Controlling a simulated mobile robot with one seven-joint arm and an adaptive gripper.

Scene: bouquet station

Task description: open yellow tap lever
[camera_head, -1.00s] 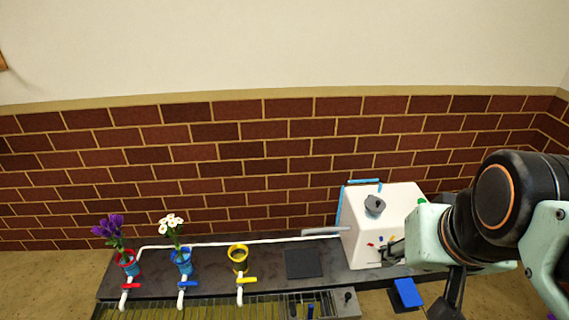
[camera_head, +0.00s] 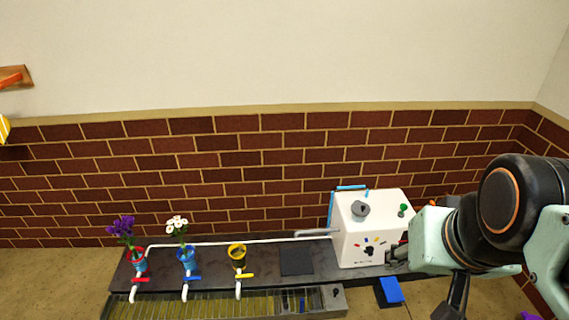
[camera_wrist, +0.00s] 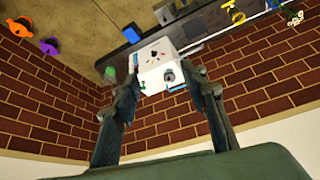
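The yellow tap lever (camera_head: 244,276) sits on a white tap at the front of the dark counter, below the yellow pot (camera_head: 238,256). In the wrist view the yellow pot (camera_wrist: 232,19) is near the top right. My gripper (camera_head: 396,256) is at the right of the head view, in front of the white box's right side and well to the right of the yellow lever. In the wrist view my gripper (camera_wrist: 168,88) has its two fingers spread wide apart with nothing held between them; the white box shows beyond the gap.
The white box (camera_head: 366,228) with a grey knob stands on the counter's right end. Red (camera_head: 140,281) and blue (camera_head: 193,278) levers are left of the yellow one, with flower pots behind. A slatted tray (camera_head: 200,306) lies in front. A dark pad (camera_head: 297,261) lies flat on the counter.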

